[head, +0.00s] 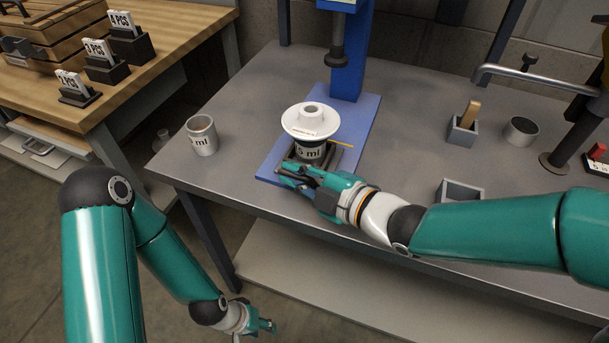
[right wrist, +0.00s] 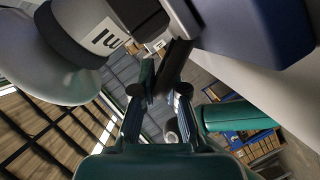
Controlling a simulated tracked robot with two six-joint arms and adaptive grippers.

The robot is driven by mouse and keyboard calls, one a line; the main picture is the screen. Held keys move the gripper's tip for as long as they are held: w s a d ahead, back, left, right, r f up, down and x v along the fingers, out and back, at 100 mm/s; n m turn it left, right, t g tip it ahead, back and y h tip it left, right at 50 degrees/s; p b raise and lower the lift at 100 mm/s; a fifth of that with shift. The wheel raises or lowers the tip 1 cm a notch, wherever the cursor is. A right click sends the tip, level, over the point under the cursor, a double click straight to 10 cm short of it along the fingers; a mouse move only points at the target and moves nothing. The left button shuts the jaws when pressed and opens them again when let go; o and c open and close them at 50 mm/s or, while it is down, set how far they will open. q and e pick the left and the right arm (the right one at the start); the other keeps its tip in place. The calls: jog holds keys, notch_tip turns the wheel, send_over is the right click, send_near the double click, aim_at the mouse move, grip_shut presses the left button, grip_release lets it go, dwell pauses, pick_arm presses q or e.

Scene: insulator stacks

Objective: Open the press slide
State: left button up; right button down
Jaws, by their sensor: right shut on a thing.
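The blue press (head: 353,60) stands on the grey table, its dark ram (head: 336,57) raised above its blue base plate (head: 270,168). A dark slide (head: 333,160) sits on that plate. My right gripper (head: 292,172) is at the slide's front edge. In the right wrist view its fingers (right wrist: 160,98) are shut on a dark bar (right wrist: 177,62), apparently the slide's handle. My left gripper (head: 268,326) hangs low beside the table; its finger gap is unclear.
A grey metal cup (head: 202,135) stands left of the press. A thin yellow stick (head: 338,143) lies by the labelled cup. Small grey bins (head: 461,130), a round cup (head: 521,131) and a bent-arm stand (head: 553,162) are at the right. A wooden bench (head: 170,30) stands at the left.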

jog(key=shift+s+f, duration=0.1)
jog(key=c, duration=1.2)
grip_release()
jog(key=v, duration=1.2)
